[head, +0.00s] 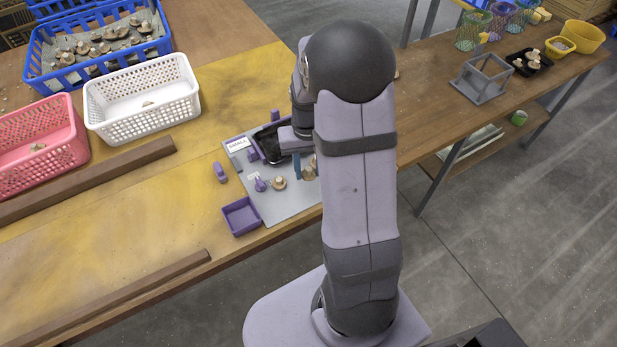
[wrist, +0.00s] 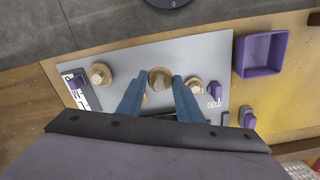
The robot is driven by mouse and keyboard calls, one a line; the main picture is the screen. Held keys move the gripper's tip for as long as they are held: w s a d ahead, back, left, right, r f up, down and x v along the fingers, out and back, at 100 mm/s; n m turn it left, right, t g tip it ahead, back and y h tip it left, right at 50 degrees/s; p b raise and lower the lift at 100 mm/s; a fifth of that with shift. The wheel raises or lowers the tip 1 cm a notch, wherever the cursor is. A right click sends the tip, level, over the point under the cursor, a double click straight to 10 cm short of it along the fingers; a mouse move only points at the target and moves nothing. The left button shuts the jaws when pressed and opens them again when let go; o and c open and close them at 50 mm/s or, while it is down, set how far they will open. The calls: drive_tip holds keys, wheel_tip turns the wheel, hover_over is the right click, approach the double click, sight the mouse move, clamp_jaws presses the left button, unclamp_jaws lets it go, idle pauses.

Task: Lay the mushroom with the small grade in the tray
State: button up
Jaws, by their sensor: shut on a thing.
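My gripper (wrist: 158,84) has its blue fingers around a tan mushroom (wrist: 159,78), which shows between the fingertips in the wrist view. In the head view my arm hides most of the gripper, and a mushroom (head: 308,173) shows beside a blue finger. Another mushroom (wrist: 196,86) stands to the right of the fingers, also seen in the head view (head: 279,183). A third mushroom (wrist: 100,73) is at the left.
A grey board (head: 290,207) carries purple card holders (head: 260,184). A purple box (head: 241,215) stands at its front left corner. White (head: 143,100), pink (head: 40,145) and blue (head: 95,50) baskets stand farther left. A wooden strip (head: 90,180) crosses the table.

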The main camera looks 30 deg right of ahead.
sight(309, 169)
drive_tip(key=shift+r, duration=1.75)
drive_tip(key=w+n+b, duration=0.2)
drive_tip(key=w+n, duration=1.5)
drive_tip(key=n, duration=0.2)
drive_tip(key=shift+s+a+f+p, duration=0.15)
drive_tip(key=shift+f+p, duration=0.4)
drive_tip(key=shift+f, duration=1.8)
drive_tip(key=shift+a+f+p, duration=0.2)
drive_tip(key=shift+f+p, duration=0.3)
drive_tip(key=shift+f, duration=1.85)
drive_tip(key=shift+f, duration=0.1)
drive_tip(key=shift+f, duration=0.1)
drive_tip(key=o, duration=0.7)
drive_tip(key=shift+o, duration=0.2)
